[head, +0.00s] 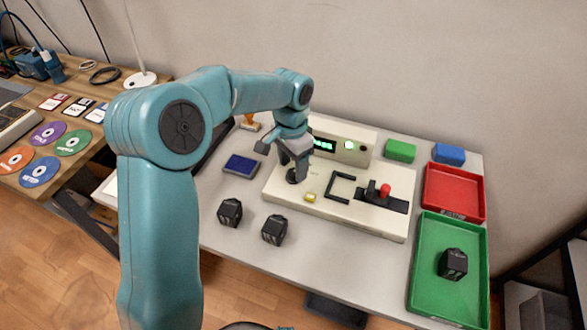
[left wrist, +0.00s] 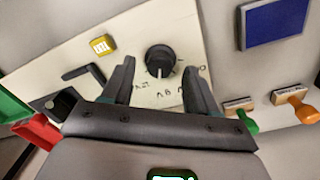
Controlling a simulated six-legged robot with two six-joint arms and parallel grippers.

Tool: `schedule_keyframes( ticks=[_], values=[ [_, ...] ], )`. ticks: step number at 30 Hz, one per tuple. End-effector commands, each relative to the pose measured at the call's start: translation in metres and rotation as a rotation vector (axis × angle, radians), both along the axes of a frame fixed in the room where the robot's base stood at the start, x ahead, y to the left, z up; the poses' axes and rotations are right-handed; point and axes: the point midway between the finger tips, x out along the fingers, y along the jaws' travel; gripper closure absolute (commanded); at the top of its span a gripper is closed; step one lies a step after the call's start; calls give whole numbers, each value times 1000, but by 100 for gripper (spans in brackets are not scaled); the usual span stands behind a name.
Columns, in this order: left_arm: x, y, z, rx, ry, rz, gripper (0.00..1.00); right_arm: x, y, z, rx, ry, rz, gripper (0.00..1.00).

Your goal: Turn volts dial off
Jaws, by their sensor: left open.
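The black round dial (left wrist: 160,60) sits on a cream panel (left wrist: 205,50) in the left wrist view, with small dark marks around it that I cannot read surely. It also shows in the head view (head: 292,177), partly covered by my gripper. My left gripper (head: 290,163) is open and points down at the dial. In the left wrist view its two fingers (left wrist: 158,72) stand on either side of the dial, apart from it. How high the fingertips are above the panel is hard to tell. My right gripper is not in view.
The panel also bears a yellow button (head: 310,197), a black handle (head: 340,187) and a red-knobbed lever (head: 384,190). A display box (head: 345,145) stands behind. Two black blocks (head: 230,212) lie in front; red (head: 455,193) and green trays (head: 425,270) are at right.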

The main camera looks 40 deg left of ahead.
Motion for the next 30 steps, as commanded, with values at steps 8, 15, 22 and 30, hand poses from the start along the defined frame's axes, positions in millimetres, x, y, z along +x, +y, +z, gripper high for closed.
schedule_keyframes(
  ticks=[8,15,22,30],
  values=[
    [2,0,-18,1,-1,0,41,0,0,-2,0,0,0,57],
    [2,0,-18,1,-1,0,54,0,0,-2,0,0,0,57],
    [2,0,-17,1,-1,0,97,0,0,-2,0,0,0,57],
    [2,-1,-17,0,-2,45,97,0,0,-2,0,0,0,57]
  ],
)
